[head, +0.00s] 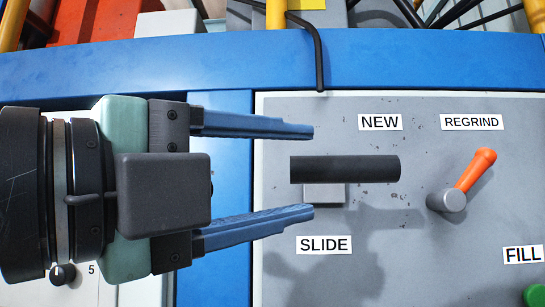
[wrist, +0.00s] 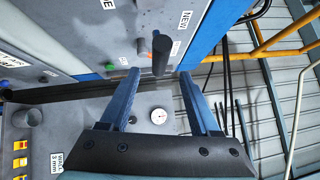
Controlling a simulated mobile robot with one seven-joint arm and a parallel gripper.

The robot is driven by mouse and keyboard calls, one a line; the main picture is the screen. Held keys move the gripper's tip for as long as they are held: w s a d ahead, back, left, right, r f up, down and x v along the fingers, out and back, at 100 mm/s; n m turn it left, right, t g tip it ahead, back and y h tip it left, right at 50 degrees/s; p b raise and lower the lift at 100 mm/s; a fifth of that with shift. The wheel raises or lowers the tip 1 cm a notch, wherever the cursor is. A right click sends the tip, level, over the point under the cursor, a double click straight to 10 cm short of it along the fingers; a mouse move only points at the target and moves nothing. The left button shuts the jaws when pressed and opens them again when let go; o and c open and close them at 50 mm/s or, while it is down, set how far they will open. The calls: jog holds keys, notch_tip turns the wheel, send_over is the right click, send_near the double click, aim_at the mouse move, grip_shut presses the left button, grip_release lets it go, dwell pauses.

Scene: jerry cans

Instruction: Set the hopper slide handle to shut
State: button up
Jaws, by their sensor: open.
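The slide handle is a black cylinder (head: 345,169) on a small grey block (head: 324,193) on the grey panel, just above the SLIDE label (head: 324,245). It lies level across the panel in the head view. My gripper (head: 313,170) comes from the left with its blue fingers open, one tip above and one below the handle's left end. In the wrist view the handle (wrist: 161,58) shows between and just ahead of the fingertips (wrist: 158,72). The fingers appear clear of it, and nothing is held.
A NEW label (head: 380,122) is above the handle. A green button (head: 535,295) is at lower right. A black cable (head: 319,55) hangs over the blue frame above.

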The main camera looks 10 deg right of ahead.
aim_at(362, 167)
jog(key=p+x, duration=0.5)
jog(key=x, duration=0.5)
jog(key=shift+r+p, duration=0.1)
jog(key=shift+p, duration=0.2)
jog(key=shift+w+d, duration=0.45)
jog(key=shift+d, duration=0.15)
grip_shut()
dwell(0.4)
